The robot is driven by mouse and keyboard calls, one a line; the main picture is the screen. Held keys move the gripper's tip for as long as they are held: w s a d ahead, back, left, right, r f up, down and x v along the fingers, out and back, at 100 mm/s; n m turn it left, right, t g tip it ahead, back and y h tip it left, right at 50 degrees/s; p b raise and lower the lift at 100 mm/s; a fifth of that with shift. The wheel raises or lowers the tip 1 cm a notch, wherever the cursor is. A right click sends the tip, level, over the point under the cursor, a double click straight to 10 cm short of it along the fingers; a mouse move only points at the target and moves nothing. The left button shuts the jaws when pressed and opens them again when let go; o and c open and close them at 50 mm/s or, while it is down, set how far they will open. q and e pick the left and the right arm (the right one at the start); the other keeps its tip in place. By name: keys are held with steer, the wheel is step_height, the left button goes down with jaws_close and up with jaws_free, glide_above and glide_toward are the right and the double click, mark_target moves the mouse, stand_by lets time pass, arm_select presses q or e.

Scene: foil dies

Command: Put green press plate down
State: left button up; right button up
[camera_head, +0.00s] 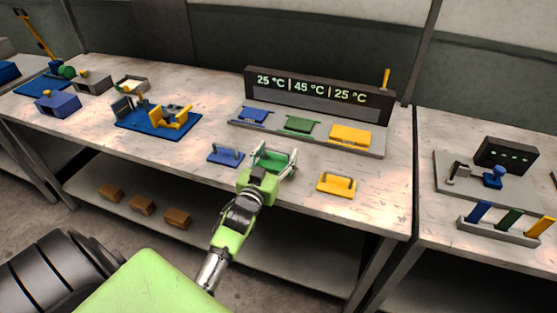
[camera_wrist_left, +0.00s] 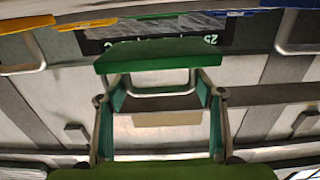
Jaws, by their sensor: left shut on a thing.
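The green press plate (camera_wrist_left: 160,57) is a flat green plate with a metal loop handle. My left gripper (camera_head: 272,158) is shut on it near the front edge of the bench. In the left wrist view, the handle lies between the fingers of my left gripper (camera_wrist_left: 160,93). In the head view, the gripper hides much of the plate, and I cannot tell whether it touches the bench. The blue press plate (camera_head: 225,155) lies left of the gripper, and the yellow press plate (camera_head: 337,185) lies to its right. My right gripper is not in view.
Behind the gripper, a grey station (camera_head: 378,147) bears blue, green and yellow dies below a temperature display (camera_head: 318,88). A blue tray (camera_head: 140,121) with a yellow fixture stands to the left. Bare bench (camera_head: 375,195) lies right of the yellow plate.

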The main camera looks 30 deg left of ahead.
mark_target(279, 159)
arm_select(q)
steer(key=shift+w+f, duration=0.25)
steer(key=shift+w, duration=0.1)
steer(key=shift+w+f, duration=0.15)
steer(key=shift+f, duration=0.4)
steer(key=shift+w+f, duration=0.15)
steer(key=shift+f, duration=0.4)
steer(key=shift+f+p, duration=0.4)
steer(key=shift+p, duration=0.25)
steer(key=shift+f, duration=0.1)
steer(key=shift+f, duration=0.25)
steer(key=o, duration=1.6)
steer(key=shift+s, duration=0.1)
steer(key=shift+o, duration=0.2)
